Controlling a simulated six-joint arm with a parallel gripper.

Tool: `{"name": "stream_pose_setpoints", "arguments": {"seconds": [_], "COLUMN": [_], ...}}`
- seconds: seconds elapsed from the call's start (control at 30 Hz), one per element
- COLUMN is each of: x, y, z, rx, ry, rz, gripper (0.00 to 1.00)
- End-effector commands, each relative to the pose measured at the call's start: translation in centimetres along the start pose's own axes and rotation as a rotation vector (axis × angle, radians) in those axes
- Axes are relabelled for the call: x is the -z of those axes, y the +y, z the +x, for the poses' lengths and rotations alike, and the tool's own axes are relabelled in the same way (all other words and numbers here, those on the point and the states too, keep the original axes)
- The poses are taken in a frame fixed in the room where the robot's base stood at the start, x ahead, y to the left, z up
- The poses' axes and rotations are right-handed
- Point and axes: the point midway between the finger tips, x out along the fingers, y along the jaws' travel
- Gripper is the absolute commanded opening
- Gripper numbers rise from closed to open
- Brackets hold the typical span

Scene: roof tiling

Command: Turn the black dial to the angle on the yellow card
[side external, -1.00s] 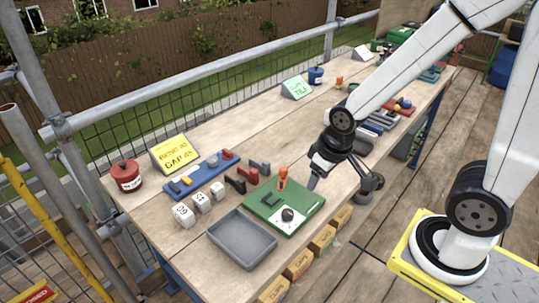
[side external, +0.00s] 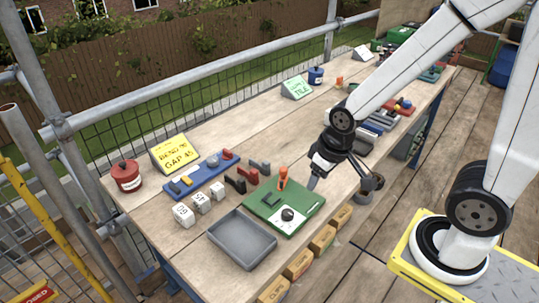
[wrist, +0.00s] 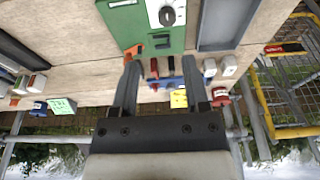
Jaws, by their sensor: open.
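The black dial (side external: 287,214) sits on a white plate at the near corner of a green board (side external: 262,199) on the bench. It also shows at the top of the wrist view (wrist: 166,15), where its pointer angle is too small to read. The yellow card (side external: 176,153) stands at the back left of the bench; its text seems to read "BEND 90 GAP 45". It is small in the wrist view (wrist: 178,98).
An orange-handled tool (side external: 283,178) stands at the board's far edge. A grey tray (side external: 242,239) lies left of the board. White numbered blocks (side external: 184,215), a blue rack (side external: 202,176) and a red pot (side external: 126,175) are farther left. The bench behind the board has bare room.

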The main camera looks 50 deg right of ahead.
Motion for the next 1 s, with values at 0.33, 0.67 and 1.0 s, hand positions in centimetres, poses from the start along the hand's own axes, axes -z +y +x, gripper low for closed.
{"name": "stream_pose_setpoints", "arguments": {"seconds": [0.33,0.67,1.0], "x": [0.0,0.3,2.3], "y": [0.0,0.0,-0.3], "z": [0.0,0.3,2.9], "rx": [0.0,0.001,0.019], "ry": [0.0,-0.01,-0.083], "rz": [0.0,-0.049,-0.405], "gripper": [0.59,0.84,0.84]}}
